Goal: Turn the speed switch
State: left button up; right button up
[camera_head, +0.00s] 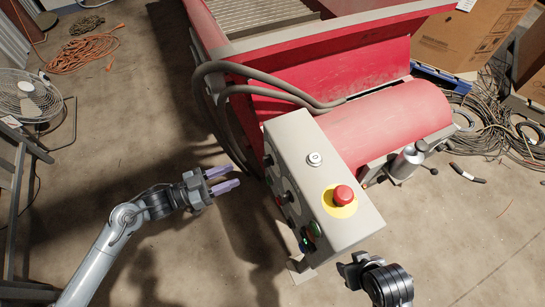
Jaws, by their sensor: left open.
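A grey control box (320,190) stands in the middle of the view. Its left face carries dark knobs, one near the far end (268,160) and one near the middle (286,198). I cannot tell which is the speed switch, as this face is seen at a steep angle. My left gripper (226,179) has purple fingers, spread apart and empty. It points at this face from the left, with a gap between the fingertips and the box. My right gripper (350,271) is beside the box's near right corner; its fingers are not clear.
The box top bears a red emergency button (343,195) on a yellow disc and a silver button (314,159). Green lit buttons (315,229) sit at its near left edge. A red machine (390,125) with thick grey hoses (250,88) stands behind.

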aim_at(266, 161)
pick_arm(q)
jog(key=b+x, duration=0.4)
jog(key=x, duration=0.5)
jog(key=shift+d, duration=0.25)
pick_arm(e)
jog(key=f, duration=0.4)
jog(key=shift+s+a+f, duration=0.2)
jog(key=shift+a+f, duration=0.2)
pick_arm(q)
jog(key=shift+w+d, duration=0.1)
jog(key=shift+d, duration=0.05)
pick_arm(e)
jog(key=shift+d, duration=0.1)
pick_arm(q)
grip_shut()
